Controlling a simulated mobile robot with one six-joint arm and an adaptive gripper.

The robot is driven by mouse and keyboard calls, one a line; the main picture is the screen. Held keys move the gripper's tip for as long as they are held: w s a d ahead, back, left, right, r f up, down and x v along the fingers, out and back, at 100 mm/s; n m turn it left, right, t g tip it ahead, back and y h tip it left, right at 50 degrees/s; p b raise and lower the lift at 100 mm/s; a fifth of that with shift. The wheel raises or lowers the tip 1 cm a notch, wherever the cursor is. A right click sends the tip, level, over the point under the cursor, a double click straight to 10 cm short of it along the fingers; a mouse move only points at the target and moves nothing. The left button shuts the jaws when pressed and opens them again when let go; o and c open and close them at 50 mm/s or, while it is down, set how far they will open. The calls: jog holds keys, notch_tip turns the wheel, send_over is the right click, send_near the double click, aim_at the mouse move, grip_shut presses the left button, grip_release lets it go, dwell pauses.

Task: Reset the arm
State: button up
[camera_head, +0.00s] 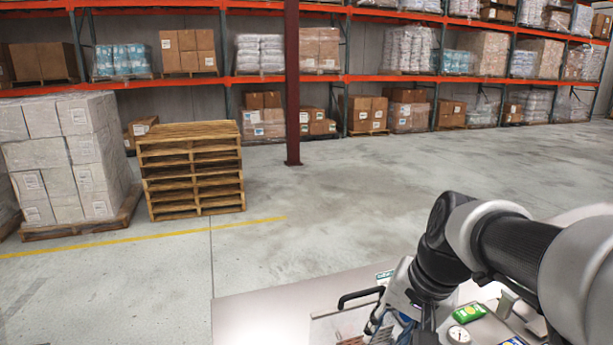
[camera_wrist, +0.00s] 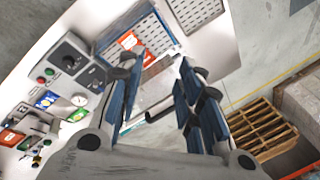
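My arm reaches in from the right in the head view, bent downward over a pale work table (camera_head: 262,310). My gripper (camera_wrist: 161,62) shows in the wrist view with its two blue-padded fingers apart and nothing held between them. In the head view the gripper is mostly hidden by the arm's wrist, with only bits of blue showing. A black bar handle (camera_head: 358,296) stands near it on the table, and a dark bar (camera_wrist: 163,106) shows between the fingers in the wrist view.
A control box (camera_wrist: 68,58) with buttons, a dial gauge (camera_head: 458,335) and a green-labelled item (camera_head: 468,313) sit close to the arm. Stacked pallets (camera_head: 190,170) and shelving stand farther off; floor between is clear.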

jog(key=s+f+n+t+h+b, duration=0.1)
jog(key=s+f+n+b, duration=0.2)
jog(key=s+f, duration=0.3)
jog(key=s+f+n+h+b, duration=0.1)
jog(key=s+f+n+b, duration=0.1)
jog(key=s+f+b, duration=0.4)
jog(key=s+f, duration=0.1)
jog(key=s, duration=0.4)
jog(key=shift+s+n+t+b, duration=0.3)
jog(key=shift+n+t, duration=0.1)
